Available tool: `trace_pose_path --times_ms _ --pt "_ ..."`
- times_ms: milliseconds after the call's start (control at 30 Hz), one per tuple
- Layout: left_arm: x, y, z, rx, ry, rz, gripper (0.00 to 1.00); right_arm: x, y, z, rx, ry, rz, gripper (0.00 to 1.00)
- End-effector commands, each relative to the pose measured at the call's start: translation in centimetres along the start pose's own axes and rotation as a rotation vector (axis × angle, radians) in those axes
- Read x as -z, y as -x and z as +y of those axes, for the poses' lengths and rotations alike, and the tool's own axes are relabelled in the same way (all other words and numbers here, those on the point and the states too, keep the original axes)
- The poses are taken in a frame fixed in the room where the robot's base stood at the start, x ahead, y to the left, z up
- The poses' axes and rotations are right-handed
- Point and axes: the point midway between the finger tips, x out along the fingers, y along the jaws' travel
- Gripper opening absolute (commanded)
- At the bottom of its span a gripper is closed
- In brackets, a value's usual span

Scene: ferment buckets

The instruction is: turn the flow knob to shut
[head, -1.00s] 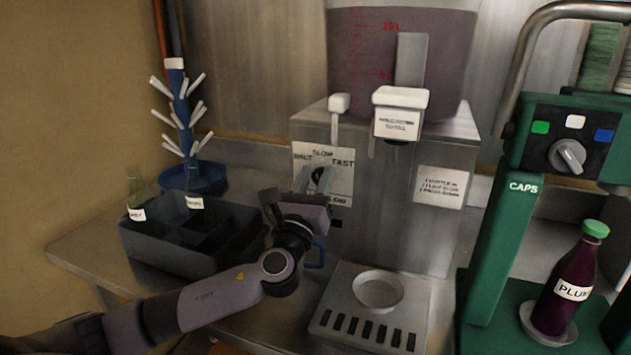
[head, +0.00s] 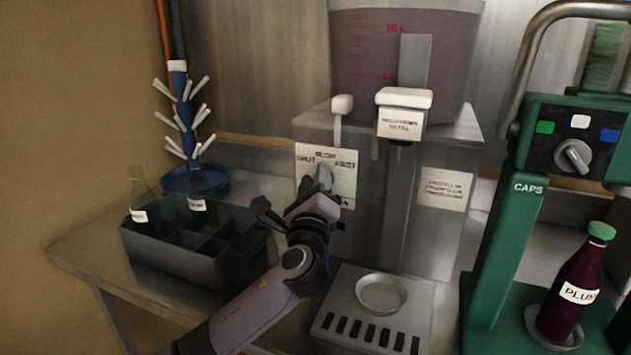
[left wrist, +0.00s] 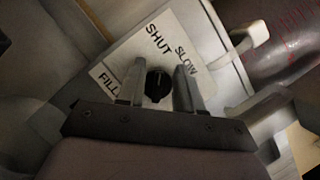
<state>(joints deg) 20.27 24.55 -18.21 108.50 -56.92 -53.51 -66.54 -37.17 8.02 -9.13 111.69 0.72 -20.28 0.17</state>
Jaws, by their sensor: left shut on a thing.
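The plate reads SHUT at left, SLOW at top and FAST at right. My left gripper (head: 319,181) is at the plate, with its fingers shut on the knob. In the left wrist view the fingers (left wrist: 158,78) stand on either side of it. My right gripper is not in view.
A dark divided crate (head: 195,262) with two labelled bottles stands left of my arm. A drip tray (head: 372,318) with a round dish lies below right. The green capper (head: 500,245) with a plum bottle (head: 570,285) stands at right. A white-topped spout (head: 403,98) overhangs the tray.

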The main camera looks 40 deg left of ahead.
Motion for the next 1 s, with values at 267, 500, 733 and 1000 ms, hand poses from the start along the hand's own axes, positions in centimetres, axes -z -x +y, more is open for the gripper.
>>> trace_pose_path --times_ms 267,500,733,1000 --pt "0.08 0.03 0.06 -0.012 0.027 0.002 0.04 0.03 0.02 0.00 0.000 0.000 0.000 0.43" --pt "0.12 0.05 0.06 -0.011 0.026 0.003 0.04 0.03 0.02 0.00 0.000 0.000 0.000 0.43" --pt "0.09 0.04 0.05 -0.011 0.025 0.002 0.59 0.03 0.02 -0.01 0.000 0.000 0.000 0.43" --pt "0.15 0.75 0.08 -0.010 0.025 0.003 0.59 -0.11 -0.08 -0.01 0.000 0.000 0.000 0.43"
